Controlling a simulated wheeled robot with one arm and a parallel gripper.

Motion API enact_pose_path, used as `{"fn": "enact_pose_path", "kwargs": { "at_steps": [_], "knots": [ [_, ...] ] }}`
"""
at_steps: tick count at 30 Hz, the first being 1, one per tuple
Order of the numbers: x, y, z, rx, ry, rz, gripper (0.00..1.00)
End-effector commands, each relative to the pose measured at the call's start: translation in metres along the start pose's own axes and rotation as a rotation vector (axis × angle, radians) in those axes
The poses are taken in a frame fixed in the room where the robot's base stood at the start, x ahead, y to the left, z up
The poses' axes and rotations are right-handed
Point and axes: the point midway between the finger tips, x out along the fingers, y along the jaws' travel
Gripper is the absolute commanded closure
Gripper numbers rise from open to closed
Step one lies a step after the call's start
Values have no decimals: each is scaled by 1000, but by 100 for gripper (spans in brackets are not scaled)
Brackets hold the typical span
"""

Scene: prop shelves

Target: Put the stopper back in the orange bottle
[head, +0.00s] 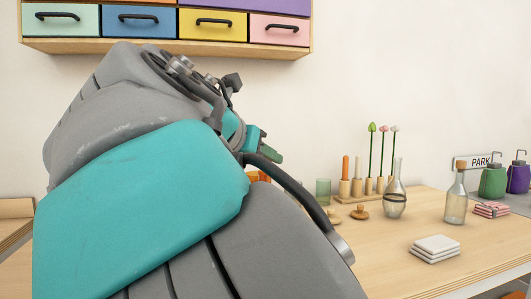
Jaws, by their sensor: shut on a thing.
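My gripper (262,147) shows only in small part, past my grey and teal arm, which fills the left and middle of the head view. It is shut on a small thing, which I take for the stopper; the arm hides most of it. A dark green piece shows at the gripper's tip, and I cannot tell if it is a finger or the held thing. An orange thing (261,177), perhaps the orange bottle, shows in a small patch behind the arm, below the gripper. Its neck and opening are hidden.
Drawers (213,24) hang above.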

Motion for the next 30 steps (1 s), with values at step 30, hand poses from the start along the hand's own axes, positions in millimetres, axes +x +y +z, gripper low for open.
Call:
{"fn": "enact_pose_path", "kwargs": {
  "at_steps": [30],
  "knots": [
    [3,0,-6,-1,1,0,100]
  ]
}}
